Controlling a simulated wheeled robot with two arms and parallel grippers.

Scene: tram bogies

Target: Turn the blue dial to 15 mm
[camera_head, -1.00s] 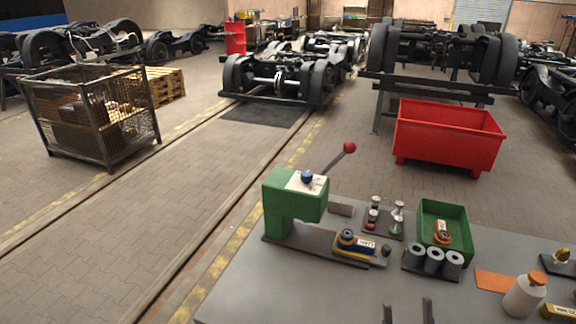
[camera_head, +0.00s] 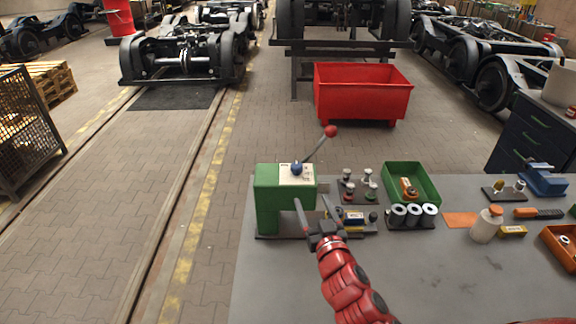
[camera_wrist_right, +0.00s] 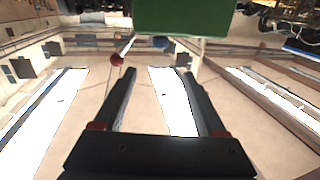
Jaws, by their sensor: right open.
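The blue dial (camera_head: 297,168) sits on the pale scale plate (camera_head: 297,177) on top of the green press (camera_head: 270,197). The press's lever with a red ball (camera_head: 330,131) rises beside it. The dial's setting is too small to read. My right gripper (camera_head: 311,198) is open and empty, just in front and to the right of the press, apart from the dial. My left gripper is not in view.
On the grey bench (camera_head: 290,285), a yellow-and-blue item (camera_head: 353,218) is partly hidden behind my gripper. Grey rollers (camera_head: 414,214), a green bin (camera_head: 411,178) and a white bottle (camera_head: 486,226) stand to the right. The bench's front left is clear.

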